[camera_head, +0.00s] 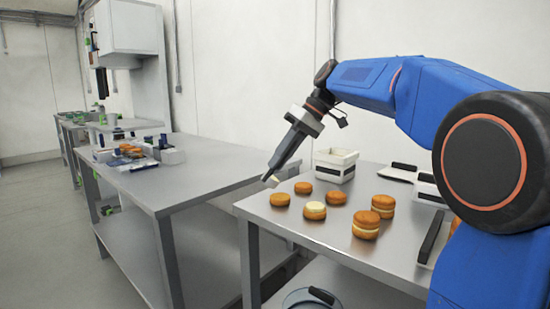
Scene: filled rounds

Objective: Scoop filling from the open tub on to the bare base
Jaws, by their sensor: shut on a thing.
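My gripper (284,160) is above the left edge of the near steel table (290,222), pointing down and to the left. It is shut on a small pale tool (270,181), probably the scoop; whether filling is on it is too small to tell. An open white tub (335,164) with a dark band stands at the back of the table, right of my gripper; its inside is hardly visible. Bare orange-brown rounds lie at the left (280,200), back (303,188) and middle (336,197). One round (315,211) has pale filling on top.
Two closed filled rounds stand at the right (366,225) and behind it (383,206). White items with black tops (402,172) are at the back right. A black-handled item (431,237) lies near my arm. A gap separates a second table (200,170).

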